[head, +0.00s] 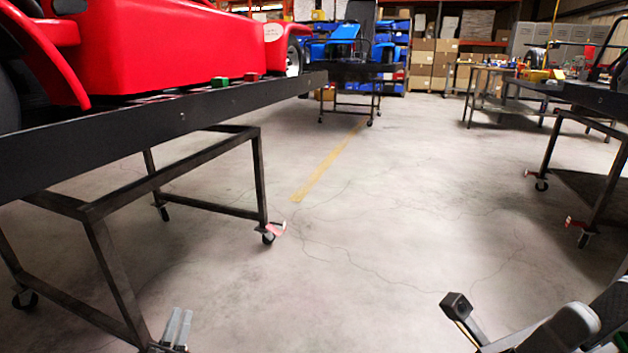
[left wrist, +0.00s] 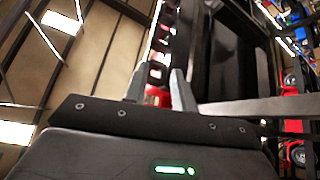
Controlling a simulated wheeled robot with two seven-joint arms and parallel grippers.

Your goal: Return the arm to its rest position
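My left gripper (head: 178,330) shows at the bottom of the head view, low beside the legs of the near kart stand. Its two grey fingers point up with a gap between them. In the left wrist view the fingers (left wrist: 158,75) are apart, with nothing held between them. A red patch shows behind them, beyond the gap. Parts of my right arm (head: 570,328) show at the bottom right of the head view, with a dark block at the end. Its fingers cannot be made out.
A dark wheeled stand (head: 160,118) carrying a red kart (head: 180,45) fills the left, close to my left gripper. Another stand (head: 590,150) is at the right. A blue kart (head: 345,45) is at the back. The concrete floor between is clear.

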